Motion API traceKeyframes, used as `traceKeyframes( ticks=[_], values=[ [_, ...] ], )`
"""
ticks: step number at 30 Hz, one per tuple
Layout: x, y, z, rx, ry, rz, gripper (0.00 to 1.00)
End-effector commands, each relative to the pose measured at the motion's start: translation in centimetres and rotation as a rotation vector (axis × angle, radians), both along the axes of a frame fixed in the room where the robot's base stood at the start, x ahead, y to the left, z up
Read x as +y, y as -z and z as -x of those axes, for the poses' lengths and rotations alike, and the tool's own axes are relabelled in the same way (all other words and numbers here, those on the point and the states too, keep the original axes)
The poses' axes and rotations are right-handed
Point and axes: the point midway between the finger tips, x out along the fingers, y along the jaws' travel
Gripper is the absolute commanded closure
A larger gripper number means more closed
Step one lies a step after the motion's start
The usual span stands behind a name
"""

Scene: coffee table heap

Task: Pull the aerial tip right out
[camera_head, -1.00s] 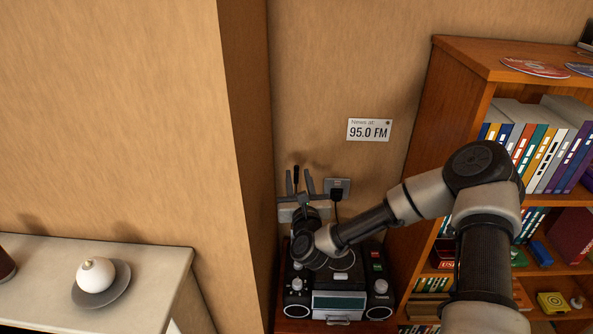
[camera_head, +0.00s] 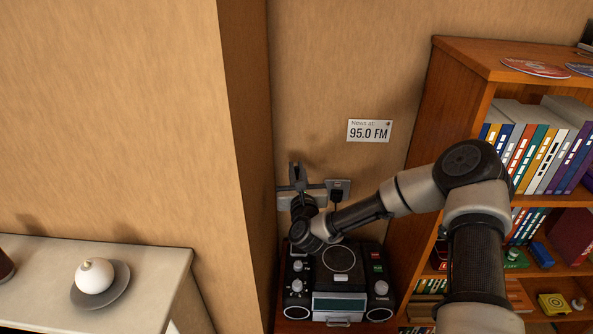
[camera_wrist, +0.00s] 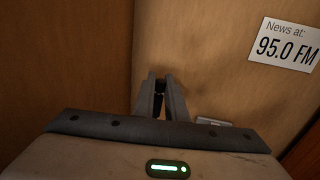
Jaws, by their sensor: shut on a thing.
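The black radio (camera_head: 340,285) stands in the corner below my arm, with round speakers and knobs on its front and top. My gripper (camera_head: 296,172) is above its back left, close to the wall. In the wrist view the fingers of my gripper (camera_wrist: 160,82) are close together, shut on a thin dark piece, the aerial tip (camera_wrist: 159,86). Little of the tip shows between the fingers. The rest of the aerial is hidden behind my gripper and arm.
A wall socket with a black plug (camera_head: 338,190) is just right of my gripper. A "95.0 FM" sign (camera_head: 369,130) hangs above it. A wooden bookshelf (camera_head: 445,100) stands on the right. A wall corner (camera_head: 245,150) is close on the left.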

Motion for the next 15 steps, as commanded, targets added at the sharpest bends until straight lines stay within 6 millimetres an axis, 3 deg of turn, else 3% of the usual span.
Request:
traceKeyframes(
  ticks=[5,8,15],
  values=[
    [0.0,-0.5,0.0,-0.001,0.0,0.001,1.0],
    [-0.1,-1.7,0.0,-0.002,0.0,0.001,1.0],
    [-0.3,-7.4,0.0,-0.004,0.0,-0.001,1.0]
  ],
)
